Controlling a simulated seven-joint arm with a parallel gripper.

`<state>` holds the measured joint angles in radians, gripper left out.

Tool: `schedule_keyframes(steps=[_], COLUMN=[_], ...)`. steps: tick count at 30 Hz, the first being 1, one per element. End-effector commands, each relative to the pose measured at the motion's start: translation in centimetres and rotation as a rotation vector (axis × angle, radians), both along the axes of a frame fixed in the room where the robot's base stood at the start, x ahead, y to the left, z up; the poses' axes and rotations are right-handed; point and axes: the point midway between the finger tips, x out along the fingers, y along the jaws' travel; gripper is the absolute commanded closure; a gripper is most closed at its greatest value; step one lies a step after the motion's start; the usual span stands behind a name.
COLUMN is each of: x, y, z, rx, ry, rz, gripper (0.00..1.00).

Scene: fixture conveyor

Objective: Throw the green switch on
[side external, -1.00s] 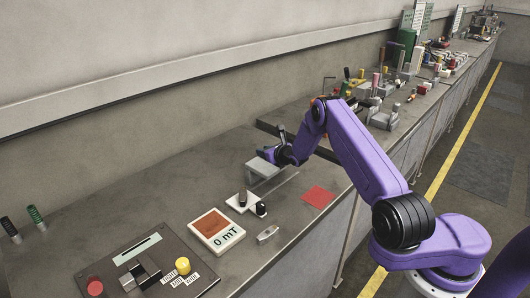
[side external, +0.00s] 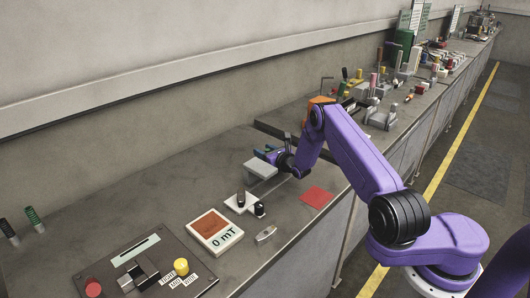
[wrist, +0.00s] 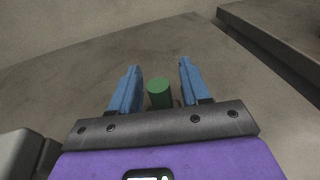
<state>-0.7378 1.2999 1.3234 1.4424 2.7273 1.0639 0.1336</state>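In the wrist view a green round-ended cylinder (wrist: 159,94), which looks like the green switch's handle, stands between the two blue fingers of my gripper (wrist: 158,66). The fingers are apart, with a gap showing on both sides of it. In the side view my gripper (side external: 266,151) is low over the bench, beside a grey block. The green handle cannot be made out there; my gripper seems to hide it. Whether the handle is up or down cannot be told.
The grey block (side external: 261,168) is close by my gripper, and dark rails (side external: 285,134) lie behind it. A button panel (side external: 150,268) is at front left.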

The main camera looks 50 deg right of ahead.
Motion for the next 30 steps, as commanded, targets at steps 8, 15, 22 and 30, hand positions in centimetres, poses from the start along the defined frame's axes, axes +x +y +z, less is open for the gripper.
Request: schedule_keyframes(steps=[8,15,22,30], x=[-0.1,-2.0,-5.3,-9.5], y=[0.0,0.3,1.0,1.8], z=[0.0,0.3,0.9,1.5], rx=[0.0,0.0,0.0,0.002], ry=[0.001,0.002,0.002,0.003], rz=[0.0,-0.001,-0.001,-0.002], gripper=[0.54,0.54,0.54,0.54])
